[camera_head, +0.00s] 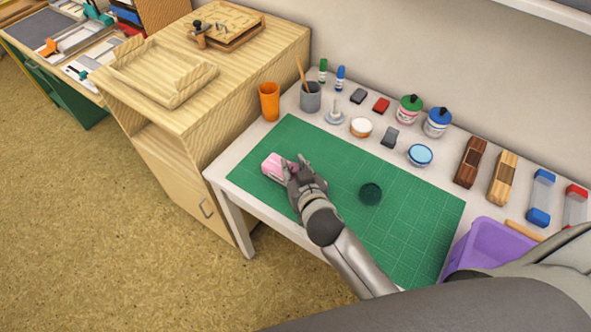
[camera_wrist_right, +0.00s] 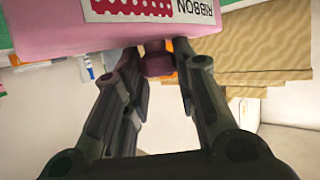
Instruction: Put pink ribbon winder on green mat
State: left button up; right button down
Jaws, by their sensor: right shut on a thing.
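The pink ribbon winder (camera_head: 273,166) is at the left part of the green mat (camera_head: 320,154) in the head view; I cannot tell whether it touches the mat. In the right wrist view the pink winder (camera_wrist_right: 150,35) shows a label reading RIBBON and a darker pink knob (camera_wrist_right: 157,62) between the fingers. My right gripper (camera_head: 291,167) is shut on the winder, and its fingers hide part of it. It also shows in the right wrist view (camera_wrist_right: 160,68). My left gripper is not in view.
A dark green round thing (camera_head: 370,193) lies on the mat right of my gripper. An orange cup (camera_head: 269,101), a grey pen cup (camera_head: 311,97) and several stamps and inkpads line the back. A purple bin (camera_head: 487,245) stands at the right. The mat's right half is mostly clear.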

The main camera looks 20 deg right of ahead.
jog(key=shift+s+r, duration=0.1)
jog(key=shift+s, duration=0.05)
jog(key=c, duration=1.2)
grip_release()
jog(key=shift+f, duration=0.2)
jog(key=shift+o, duration=0.2)
jog(key=shift+r, duration=0.25)
jog(key=shift+s, duration=0.3)
jog(key=v, duration=1.1)
jog(key=shift+s+r+b, duration=0.15)
jog(key=shift+s+b, duration=0.05)
jog(key=shift+b, duration=0.25)
